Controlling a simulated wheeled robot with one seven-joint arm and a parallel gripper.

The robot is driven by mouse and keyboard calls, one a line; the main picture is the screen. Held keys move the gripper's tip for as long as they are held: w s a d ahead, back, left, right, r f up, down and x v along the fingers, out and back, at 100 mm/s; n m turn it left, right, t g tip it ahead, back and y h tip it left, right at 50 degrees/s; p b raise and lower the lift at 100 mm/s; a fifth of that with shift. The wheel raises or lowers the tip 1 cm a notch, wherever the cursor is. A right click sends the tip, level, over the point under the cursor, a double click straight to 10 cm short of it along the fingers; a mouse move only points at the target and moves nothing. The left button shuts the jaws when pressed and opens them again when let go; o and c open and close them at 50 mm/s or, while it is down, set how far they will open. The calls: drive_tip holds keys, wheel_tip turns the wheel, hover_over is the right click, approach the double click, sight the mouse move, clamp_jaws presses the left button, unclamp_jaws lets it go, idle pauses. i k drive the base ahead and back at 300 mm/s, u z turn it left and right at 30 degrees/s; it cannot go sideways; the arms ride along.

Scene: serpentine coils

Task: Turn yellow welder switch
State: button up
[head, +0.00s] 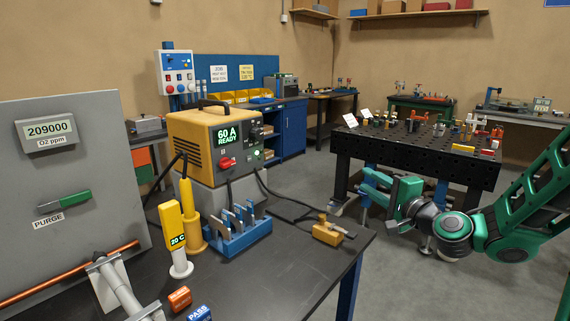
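The yellow welder (195,135) stands on a grey block on the dark bench, left of centre, with a black handle on top. Its front panel display reads "60 A READY". A red switch (226,163) sits low on that panel, with dark knobs and a green light to its right. Its exact setting is too small to tell. My gripper (370,187) is to the right of the bench, beyond its edge and well apart from the welder. Its fingers point left with a gap between them, and nothing shows between them.
On the bench (290,280) are a blue rack (237,237) of tools, a yellow post with a "20 C" gauge (174,230), a yellow-handled tool (327,233) and cables. A grey purge panel (80,180) stands left. A black perforated table (400,150) stands behind my gripper.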

sight(226, 163)
drive_tip(key=z, duration=1.15)
drive_tip(key=i, duration=0.6)
drive_tip(key=u, duration=2.1)
